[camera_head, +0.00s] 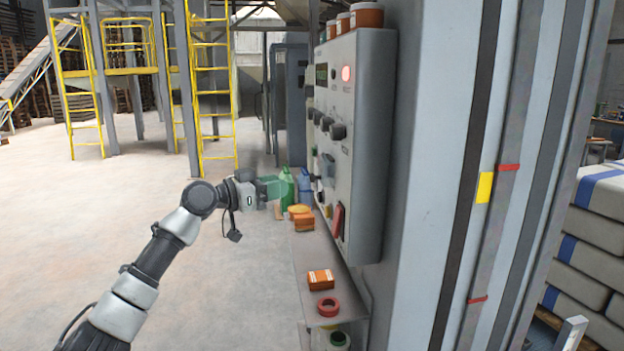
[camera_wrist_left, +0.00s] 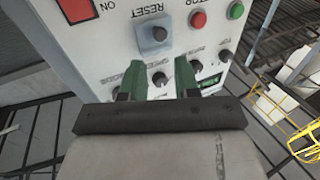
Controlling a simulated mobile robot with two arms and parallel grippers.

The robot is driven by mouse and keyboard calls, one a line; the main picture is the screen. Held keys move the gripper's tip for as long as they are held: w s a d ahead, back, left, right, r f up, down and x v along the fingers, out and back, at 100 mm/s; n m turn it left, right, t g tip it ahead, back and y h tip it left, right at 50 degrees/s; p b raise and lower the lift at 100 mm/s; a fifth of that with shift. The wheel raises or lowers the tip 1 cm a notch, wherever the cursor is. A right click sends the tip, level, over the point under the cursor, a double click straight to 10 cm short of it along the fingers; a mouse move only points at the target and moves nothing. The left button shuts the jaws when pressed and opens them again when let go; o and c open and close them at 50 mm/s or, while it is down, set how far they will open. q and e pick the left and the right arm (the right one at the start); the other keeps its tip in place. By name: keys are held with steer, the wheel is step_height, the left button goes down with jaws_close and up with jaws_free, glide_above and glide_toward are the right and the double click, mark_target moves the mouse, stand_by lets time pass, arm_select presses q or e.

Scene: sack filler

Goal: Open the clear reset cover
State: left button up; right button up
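The control box (camera_head: 355,130) is mounted at the centre right in the head view. Its clear reset cover (camera_head: 328,165) is a small bluish-grey block on the front face. In the left wrist view, where the panel appears upside down, the cover (camera_wrist_left: 153,37) sits beside the RESET lettering over a dark round button and looks closed. My left gripper (camera_head: 272,188) is left of the panel, apart from it. Its green fingers (camera_wrist_left: 158,78) are spread with nothing held; a black knob shows beyond the gap. My right gripper is not in view.
Red (camera_wrist_left: 197,19) and green (camera_wrist_left: 235,10) buttons and a red ON switch (camera_wrist_left: 77,9) flank the cover. A narrow shelf (camera_head: 330,255) below carries orange boxes, a red tape roll and bottles. A grey column stands right of the box. The floor at left is open.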

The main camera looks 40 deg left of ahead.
mark_target(321, 170)
arm_select(q)
steer(key=p+x, duration=0.3)
steer(key=x, duration=0.5)
steer(key=shift+w, duration=0.15)
steer(key=shift+f, duration=0.1)
jaws_close()
